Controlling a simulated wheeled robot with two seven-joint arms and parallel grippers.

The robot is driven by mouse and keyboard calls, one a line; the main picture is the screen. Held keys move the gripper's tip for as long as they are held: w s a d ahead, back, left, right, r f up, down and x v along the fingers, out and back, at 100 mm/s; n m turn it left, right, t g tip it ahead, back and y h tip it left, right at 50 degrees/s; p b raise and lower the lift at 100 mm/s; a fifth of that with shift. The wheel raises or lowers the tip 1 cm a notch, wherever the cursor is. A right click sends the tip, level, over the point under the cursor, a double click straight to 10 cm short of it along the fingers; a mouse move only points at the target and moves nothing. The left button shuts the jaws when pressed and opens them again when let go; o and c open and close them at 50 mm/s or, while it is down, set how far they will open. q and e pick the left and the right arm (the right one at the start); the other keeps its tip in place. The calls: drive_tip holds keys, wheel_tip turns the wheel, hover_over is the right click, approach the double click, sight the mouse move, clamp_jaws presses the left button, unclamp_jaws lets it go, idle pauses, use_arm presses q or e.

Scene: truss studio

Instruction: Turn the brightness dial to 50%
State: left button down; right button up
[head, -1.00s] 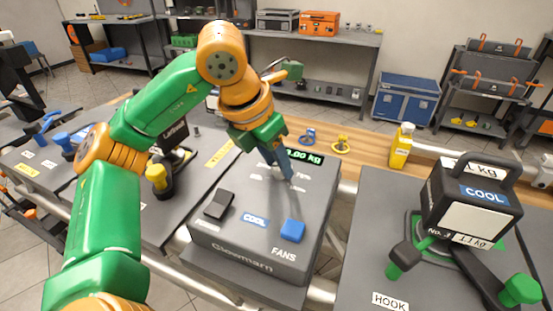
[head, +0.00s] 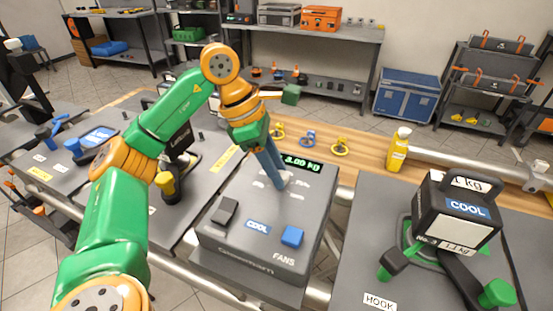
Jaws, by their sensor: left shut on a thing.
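The grey control box (head: 222,240) with the name Glowmarn on its front stands in the middle of the head view. The dial (head: 284,180) is a small pale knob on the box's upper face, mostly hidden by my fingers. Pale scale marks surround it, too small to read. My left gripper (head: 279,178) reaches down from above, tilted, with its blue-grey fingers shut on the dial. My right gripper is not in view.
The box also carries a black rocker switch (head: 225,211), a blue rocker switch (head: 292,236) and a green-lit display (head: 302,163). A black weight block (head: 455,215) stands at right.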

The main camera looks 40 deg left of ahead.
use_arm(q)
drive_tip(key=m+p, duration=0.1)
drive_tip(key=m+g+p, duration=0.1)
drive_tip(key=m+p, duration=0.1)
drive_tip(key=shift+w+r+m+g+h, duration=0.1)
drive_tip(key=shift+r+m+g+h, duration=0.2)
drive_tip(key=shift+m, duration=0.1)
drive_tip(key=m+g+p, duration=0.1)
drive_tip(key=m+p, duration=0.2)
drive_tip(key=shift+w+m, duration=0.15)
drive_tip(key=shift+m, duration=0.15)
drive_tip(key=m+p, duration=0.1)
drive_tip(key=m+g, duration=0.1)
drive_tip(key=m, duration=0.1)
drive_tip(key=shift+w+f+g+p, duration=0.1)
drive_tip(key=shift+f+g+p, duration=0.05)
drive_tip(key=shift+g+p, duration=0.2)
drive_tip(key=shift+w+f+m+g+y+p, duration=0.1)
drive_tip(key=shift+m+g+y+p, duration=0.15)
drive_tip(key=shift+m, duration=0.55)
drive_tip(key=shift+f+m+g+y+p, duration=0.1)
drive_tip(key=shift+m+g+y+p, duration=0.15)
drive_tip(key=shift+m, duration=0.55)
drive_tip(key=shift+c, duration=2.4)
unclamp_jaws()
drive_tip(key=shift+r, duration=0.15)
